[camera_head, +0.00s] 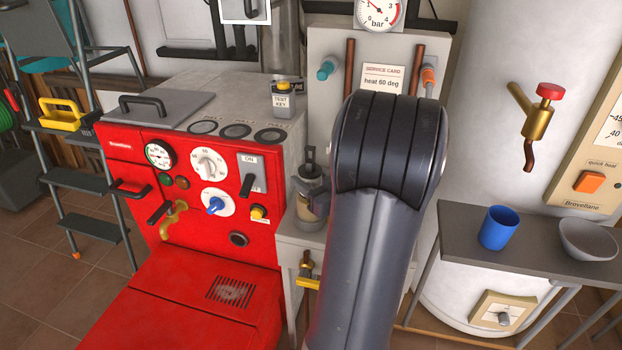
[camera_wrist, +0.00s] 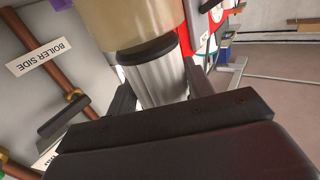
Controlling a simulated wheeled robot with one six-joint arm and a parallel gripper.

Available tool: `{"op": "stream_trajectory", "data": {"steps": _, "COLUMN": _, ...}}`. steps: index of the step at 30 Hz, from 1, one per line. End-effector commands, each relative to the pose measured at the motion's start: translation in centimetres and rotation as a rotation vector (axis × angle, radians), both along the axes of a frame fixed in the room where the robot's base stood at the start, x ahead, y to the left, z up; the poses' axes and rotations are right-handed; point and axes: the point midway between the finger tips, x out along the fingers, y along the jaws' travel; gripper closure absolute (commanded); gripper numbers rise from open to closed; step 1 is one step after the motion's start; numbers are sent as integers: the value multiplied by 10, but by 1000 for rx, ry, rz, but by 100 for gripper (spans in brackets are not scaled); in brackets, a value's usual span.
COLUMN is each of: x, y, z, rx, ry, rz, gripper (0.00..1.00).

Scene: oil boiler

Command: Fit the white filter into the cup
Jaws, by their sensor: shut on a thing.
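The white filter (camera_wrist: 165,84), ridged with a dark end cap, is in the wrist view between the two dark fingers of my gripper (camera_wrist: 160,88). My gripper is shut on it. The filter's dark end lies against the edge of a beige round body (camera_wrist: 130,22), which may be the cup; I cannot tell whether the filter is inside it or only in front of it. In the head view my dark arm hides the gripper and filter. A blue cup (camera_head: 498,228) also stands on the grey shelf at the right.
The red boiler (camera_head: 205,190) stands left of my arm. A dark and grey handled vessel (camera_head: 309,197) stands between them. The service panel (camera_head: 325,110) with copper pipes is behind. A grey bowl (camera_head: 588,240) is on the grey shelf (camera_head: 545,257).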

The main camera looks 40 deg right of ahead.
Motion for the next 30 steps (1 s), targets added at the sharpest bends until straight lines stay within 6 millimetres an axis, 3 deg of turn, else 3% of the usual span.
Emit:
{"op": "stream_trajectory", "data": {"steps": 16, "x": 0, "y": 0, "z": 0, "rx": 0, "ry": -1, "rz": 0, "gripper": 77}}
{"op": "stream_trajectory", "data": {"steps": 30, "x": 0, "y": 0, "z": -14, "rx": 0, "ry": -1, "rz": 0, "gripper": 77}}
